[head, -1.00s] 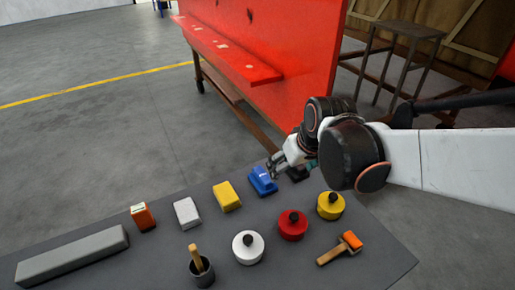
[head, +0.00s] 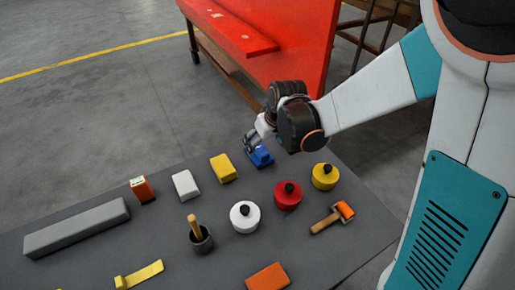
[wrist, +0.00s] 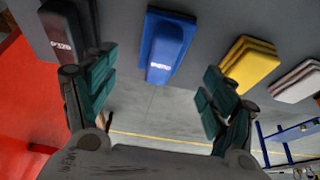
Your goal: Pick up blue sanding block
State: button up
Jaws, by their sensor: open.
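The blue sanding block (head: 261,157) sits near the far edge of the dark grey table, right of a yellow block. My gripper (head: 252,141) is just above and behind it in the head view, partly overlapping it. In the wrist view the blue block (wrist: 167,46) lies ahead, roughly midway between the two spread fingers (wrist: 150,92). The fingers are open, with nothing between their tips, and the block appears beyond them. A dark block (wrist: 68,32) lies left of it in the wrist view; my arm seems to hide that block in the head view.
White (head: 245,216), red (head: 288,195) and yellow (head: 325,176) round pieces stand in front. A red panel (head: 290,62) stands behind.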

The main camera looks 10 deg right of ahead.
aim_at(259, 147)
jog(key=shift+b+x, duration=1.25)
jog(key=shift+x, duration=1.9)
jog(key=shift+w+a+r, duration=0.15)
jog(key=c, duration=1.2)
